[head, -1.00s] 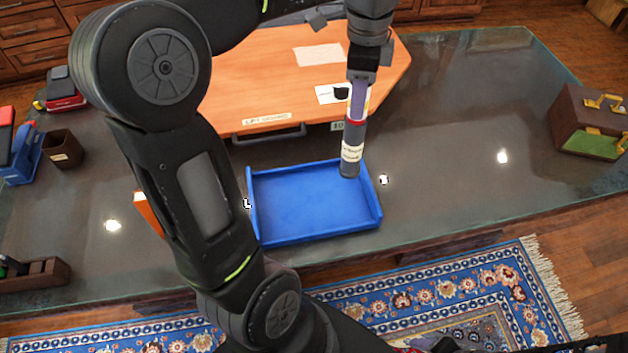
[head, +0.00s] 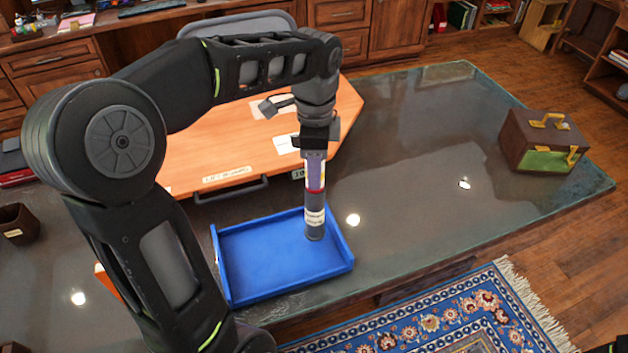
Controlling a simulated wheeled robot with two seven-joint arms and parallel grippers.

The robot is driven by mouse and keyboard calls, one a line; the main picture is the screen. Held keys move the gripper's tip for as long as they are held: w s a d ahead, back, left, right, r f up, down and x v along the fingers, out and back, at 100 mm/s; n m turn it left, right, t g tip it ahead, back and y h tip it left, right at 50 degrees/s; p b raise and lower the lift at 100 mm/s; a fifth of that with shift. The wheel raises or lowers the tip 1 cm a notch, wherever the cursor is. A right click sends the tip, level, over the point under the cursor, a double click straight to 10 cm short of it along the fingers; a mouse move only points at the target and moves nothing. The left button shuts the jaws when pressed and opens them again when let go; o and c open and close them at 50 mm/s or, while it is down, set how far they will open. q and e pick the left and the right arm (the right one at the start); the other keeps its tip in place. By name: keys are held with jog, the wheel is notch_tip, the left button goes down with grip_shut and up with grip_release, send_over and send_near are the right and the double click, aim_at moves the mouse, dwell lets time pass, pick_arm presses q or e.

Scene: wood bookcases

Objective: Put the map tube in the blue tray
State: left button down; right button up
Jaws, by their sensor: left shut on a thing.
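The map tube (head: 315,215) is a dark grey cylinder with a purple part, a red band and a white label. It stands about upright under my left gripper (head: 314,152), which is shut on its upper end. The blue tray (head: 265,257) lies on the dark glossy table top below. The tube's lower end shows inside the tray's outline, near its back right corner. I cannot tell whether it touches the tray floor.
A wooden board (head: 215,155) with labels and a dark handle lies behind the tray. A brown and green case (head: 543,141) stands at the right.

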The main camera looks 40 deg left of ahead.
aim_at(315, 212)
pick_arm(q)
notch_tip(315, 212, down, 3)
jog(key=shift+f, duration=0.35)
jog(key=shift+f, duration=0.15)
jog(key=c, duration=0.9)
grip_release()
